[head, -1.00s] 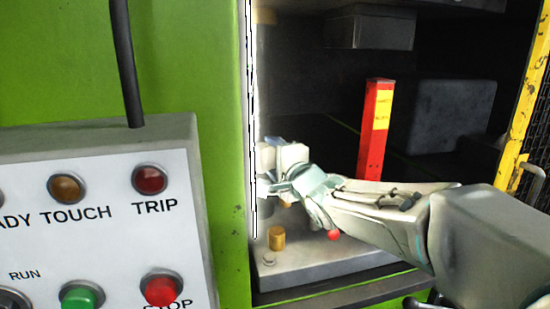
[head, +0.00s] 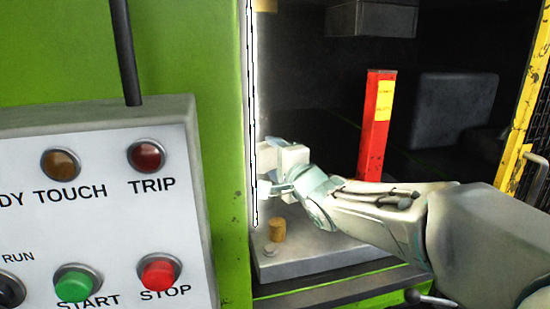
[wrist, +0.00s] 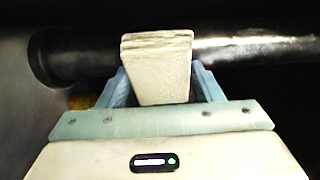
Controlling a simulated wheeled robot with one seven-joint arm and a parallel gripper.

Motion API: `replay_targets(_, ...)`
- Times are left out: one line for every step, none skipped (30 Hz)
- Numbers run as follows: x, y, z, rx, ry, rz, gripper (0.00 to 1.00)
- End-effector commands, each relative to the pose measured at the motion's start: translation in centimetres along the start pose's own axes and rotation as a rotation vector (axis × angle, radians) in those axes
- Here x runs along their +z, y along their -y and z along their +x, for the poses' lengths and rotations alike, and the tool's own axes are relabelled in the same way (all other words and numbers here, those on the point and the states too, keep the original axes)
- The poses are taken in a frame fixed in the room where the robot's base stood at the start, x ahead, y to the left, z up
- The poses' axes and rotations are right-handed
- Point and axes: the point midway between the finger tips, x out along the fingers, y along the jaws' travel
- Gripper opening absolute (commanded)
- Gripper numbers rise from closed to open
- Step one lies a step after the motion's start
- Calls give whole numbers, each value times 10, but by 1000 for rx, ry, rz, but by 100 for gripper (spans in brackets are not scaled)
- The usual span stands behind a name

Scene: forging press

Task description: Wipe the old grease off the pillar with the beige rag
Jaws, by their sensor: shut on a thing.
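My gripper (head: 268,172) reaches into the press opening beside the green frame, and its fingertips are partly hidden in the head view. In the wrist view its two blue fingers are shut on the beige rag (wrist: 157,68), a folded, pale wad. The pillar (wrist: 255,48) is a dark, shiny cylinder running across the wrist view just beyond the rag. The rag's end overlaps the pillar, apparently against it; firm contact cannot be told. Grease cannot be made out clearly. I cannot pick out the pillar or the rag in the head view.
The green press frame (head: 229,200) stands close left of my gripper. A control panel (head: 110,215) is at the front left. A brass cylinder (head: 278,230) stands on the grey bed (head: 330,257) below my gripper. A red post (head: 377,125) stands behind my arm; a yellow guard (head: 520,125) is right.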

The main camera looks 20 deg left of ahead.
Motion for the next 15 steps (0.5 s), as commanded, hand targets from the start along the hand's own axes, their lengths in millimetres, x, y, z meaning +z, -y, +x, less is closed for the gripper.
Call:
replay_targets(0, 0, 0, 0, 0, 0, 41)
replay_targets(0, 0, 0, 0, 0, 0, 41)
replay_targets(0, 1, 0, 0, 0, 0, 41)
replay_targets(0, 1, 0, 0, 0, 0, 41)
replay_targets(0, 2, 0, 0, 0, 0, 41)
replay_targets(0, 4, 0, 0, 0, 0, 41)
replay_targets(0, 5, 0, 0, 0, 0, 41)
replay_targets(0, 6, 0, 0, 0, 0, 41)
replay_targets(0, 9, 1, 0, 0, 0, 41)
replay_targets(0, 11, 1, 0, 0, 0, 41)
replay_targets(0, 13, 1, 0, 0, 0, 41)
replay_targets(1, 16, 2, 0, 0, 1, 41)
replay_targets(1, 17, 2, 0, 0, 1, 41)
replay_targets(1, 19, 2, 0, 1, 1, 41)
replay_targets(1, 22, 2, 0, 1, 1, 41)
